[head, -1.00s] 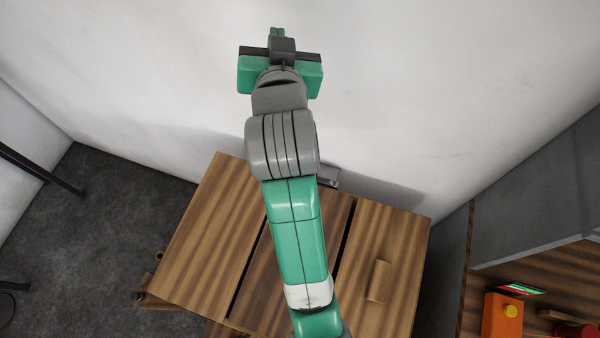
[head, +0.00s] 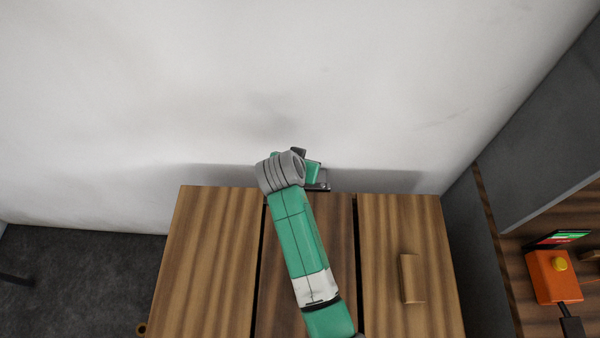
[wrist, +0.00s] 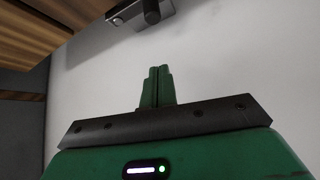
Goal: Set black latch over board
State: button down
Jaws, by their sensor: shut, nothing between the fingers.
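The black latch (head: 318,187) is a small dark grey and black fitting at the back edge of the wooden board (head: 335,235), against the wall. My arm partly hides it in the head view. In the wrist view the latch (wrist: 140,12) is at the top edge, a grey bar with a dark knob, partly cut off. My gripper (wrist: 157,72) is shut and empty in front of the white wall, apart from the latch. In the head view its green hand is just above the latch, mostly behind my wrist, and the fingertips are hidden.
The board lies between two lighter planks with dark gaps. A wooden handle (head: 411,278) is on the right plank. An orange box (head: 552,277) with a yellow button stands on a shelf at the right. The white wall (head: 420,90) is close behind the gripper.

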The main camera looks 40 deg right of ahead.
jog(key=b+x, duration=0.4)
jog(key=x, duration=0.6)
jog(key=shift+s+a+p, duration=0.25)
jog(key=shift+s+a, duration=0.3)
jog(key=shift+a, duration=0.35)
jog(key=shift+s+a+p, duration=0.25)
jog(key=shift+s+a, duration=0.25)
jog(key=shift+a, duration=0.45)
